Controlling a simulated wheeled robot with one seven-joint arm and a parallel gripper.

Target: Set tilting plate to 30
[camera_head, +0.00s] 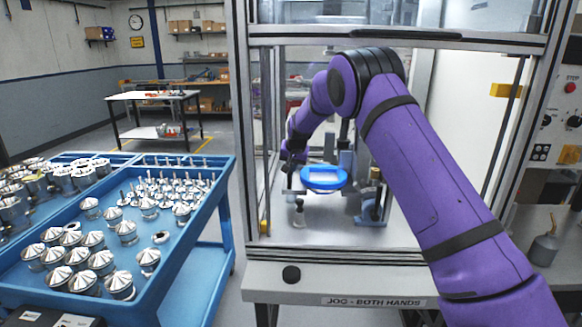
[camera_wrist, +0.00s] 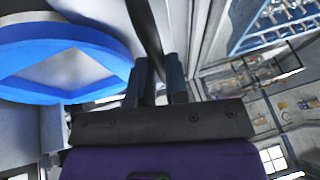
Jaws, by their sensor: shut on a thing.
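The tilting plate (camera_head: 323,184) is a round blue disc with a pale square middle, inside the machine enclosure. It also shows large at the left of the wrist view (camera_wrist: 40,42). Its angle and any scale cannot be read. My gripper (camera_head: 291,163) is at the left side of the plate in the head view, small and dark. In the wrist view my gripper (camera_wrist: 160,75) is shut on a thin dark bar (camera_wrist: 145,25) beside the plate's rim. Whether the bar joins the plate cannot be seen.
The enclosure's frame posts (camera_head: 244,130) stand close on both sides of my arm. A small metal post (camera_head: 299,215) stands on the enclosure floor below the plate. A blue cart (camera_head: 190,250) with several metal parts is at the left. A control panel (camera_head: 563,110) is at the right.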

